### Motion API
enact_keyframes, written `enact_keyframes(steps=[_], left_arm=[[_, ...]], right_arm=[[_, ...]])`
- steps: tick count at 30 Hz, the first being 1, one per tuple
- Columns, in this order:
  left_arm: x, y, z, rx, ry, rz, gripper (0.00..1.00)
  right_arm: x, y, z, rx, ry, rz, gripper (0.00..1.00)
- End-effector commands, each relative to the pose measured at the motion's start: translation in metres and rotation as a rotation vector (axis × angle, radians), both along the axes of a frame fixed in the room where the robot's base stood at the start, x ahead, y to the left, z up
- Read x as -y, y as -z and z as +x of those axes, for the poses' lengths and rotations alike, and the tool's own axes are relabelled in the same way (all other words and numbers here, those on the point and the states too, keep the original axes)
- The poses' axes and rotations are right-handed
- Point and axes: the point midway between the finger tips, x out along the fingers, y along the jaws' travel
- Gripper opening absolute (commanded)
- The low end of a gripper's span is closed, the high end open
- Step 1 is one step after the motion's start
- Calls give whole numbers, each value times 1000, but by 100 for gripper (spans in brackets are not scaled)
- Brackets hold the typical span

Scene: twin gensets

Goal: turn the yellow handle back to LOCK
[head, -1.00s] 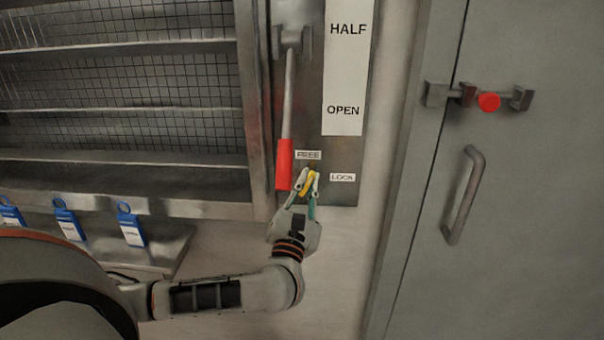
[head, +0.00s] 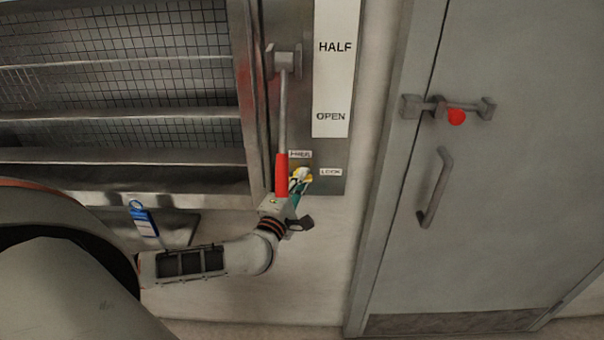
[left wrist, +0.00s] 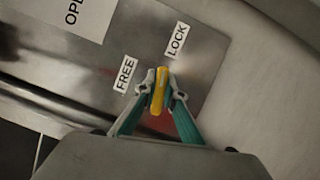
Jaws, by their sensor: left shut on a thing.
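The small yellow handle (head: 302,174) sits on the metal plate just below the FREE label (head: 300,154) and left of the LOCK label (head: 331,172). My left gripper (head: 299,183) is shut on it, coming from below. In the left wrist view the yellow handle (left wrist: 160,91) is between the two fingertips, and its far end points up between the FREE label (left wrist: 125,74) and the LOCK label (left wrist: 176,40), nearer LOCK. Its pivot is hidden. My right gripper is not in view.
A lever with a red grip (head: 282,174) hangs close to the left of my left gripper. A grey door with a pull handle (head: 434,187) and a latch with a red knob (head: 456,117) stands at right. Mesh shelves (head: 130,95) are at left.

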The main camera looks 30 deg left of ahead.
Motion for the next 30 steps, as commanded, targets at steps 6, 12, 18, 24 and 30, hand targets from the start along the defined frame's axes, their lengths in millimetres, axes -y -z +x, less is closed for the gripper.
enact_keyframes(steps=[6, 12, 18, 24, 30], left_arm=[[2, 3, -1, -69, 4, 105, 0], [2, 3, -1, -103, 4, 160, 0], [2, 4, -1, -117, 3, 182, 0], [2, 4, -1, -118, 3, 184, 0], [2, 4, -1, -118, 3, 184, 18]], right_arm=[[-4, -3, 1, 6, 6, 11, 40], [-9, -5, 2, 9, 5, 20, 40], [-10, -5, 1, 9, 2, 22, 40], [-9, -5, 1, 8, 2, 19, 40], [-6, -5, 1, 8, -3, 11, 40]])
